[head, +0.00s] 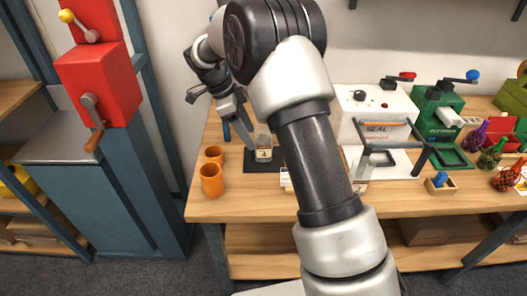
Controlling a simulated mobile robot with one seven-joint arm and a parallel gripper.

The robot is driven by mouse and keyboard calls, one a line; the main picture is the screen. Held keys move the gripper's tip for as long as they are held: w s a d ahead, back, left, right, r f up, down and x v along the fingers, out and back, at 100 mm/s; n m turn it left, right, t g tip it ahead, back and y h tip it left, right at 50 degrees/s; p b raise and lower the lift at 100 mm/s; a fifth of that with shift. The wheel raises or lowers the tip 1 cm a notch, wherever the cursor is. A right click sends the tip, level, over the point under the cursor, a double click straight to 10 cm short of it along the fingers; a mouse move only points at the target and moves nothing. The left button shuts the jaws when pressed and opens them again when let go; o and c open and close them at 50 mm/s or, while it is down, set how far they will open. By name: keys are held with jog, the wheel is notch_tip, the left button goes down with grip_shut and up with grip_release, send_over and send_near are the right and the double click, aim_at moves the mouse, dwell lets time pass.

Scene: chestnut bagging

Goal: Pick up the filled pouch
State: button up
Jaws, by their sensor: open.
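A clear, pale pouch-like container (263,148) with a white label reading 4 stands upright on a dark flat pad (262,167) on the wooden table. Its contents are too small to make out. My gripper (239,122) is open, just left of and above this container; I cannot tell whether it touches it. My arm crosses the middle of the view and hides part of the table.
Two orange cups (211,181) stand left of the pad. A white SEAL machine (378,110) and a green machine (437,118) stand at right, with netted bags (491,154) beyond. A red machine (97,84) stands on a cabinet at left. The table's front left corner is clear.

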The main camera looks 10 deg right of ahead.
jog(key=x, duration=0.5)
jog(key=shift+w+d+f+b, duration=0.1)
jog(key=shift+w+f+b, duration=0.25)
jog(key=shift+f+b, duration=0.05)
jog(key=c, duration=1.2)
